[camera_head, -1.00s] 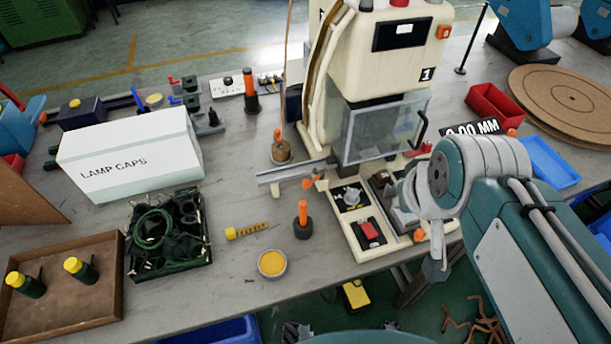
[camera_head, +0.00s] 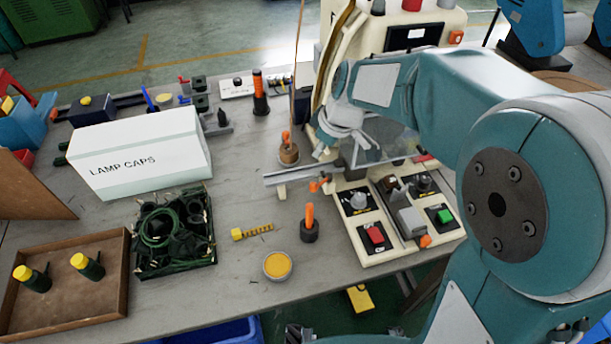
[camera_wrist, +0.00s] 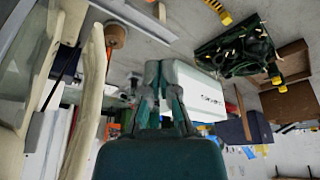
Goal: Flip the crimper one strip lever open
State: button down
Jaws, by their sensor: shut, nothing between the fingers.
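Crimper one is the cream press (camera_head: 385,12) at the back right of the bench. My arm covers much of its front, including the "1" label seen earlier. A metal strip rail (camera_head: 290,176) sticks out to its left. A small orange-tipped part (camera_head: 315,187) sits just under the rail; I cannot tell for sure whether it is the strip lever. My gripper (camera_head: 322,152) is in front of the press, above the rail. In the wrist view my gripper (camera_wrist: 160,92) is shut and empty. The rail (camera_wrist: 108,12) shows at that view's upper left.
The base has a red button (camera_head: 376,235) and a green button (camera_head: 445,216). A brown spool (camera_head: 288,154) stands by the rail. An orange-handled tool (camera_head: 309,222), a yellow pot (camera_head: 278,265), the lamp caps box (camera_head: 140,155) and a green cable tray (camera_head: 175,232) stand on the bench.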

jog(key=w+a+f+n, duration=0.2)
jog(key=w+a+f, duration=0.1)
jog(key=a+f, duration=0.1)
jog(key=shift+f+g, duration=0.35)
jog(key=shift+g, duration=0.05)
jog(key=shift+w+d, duration=0.1)
jog(key=s+x, duration=0.1)
jog(key=x, duration=0.9)
jog(key=d, duration=0.3)
jog(key=shift+s+d+r, duration=0.1)
jog(key=shift+s+d, duration=0.05)
jog(key=shift+d, duration=0.15)
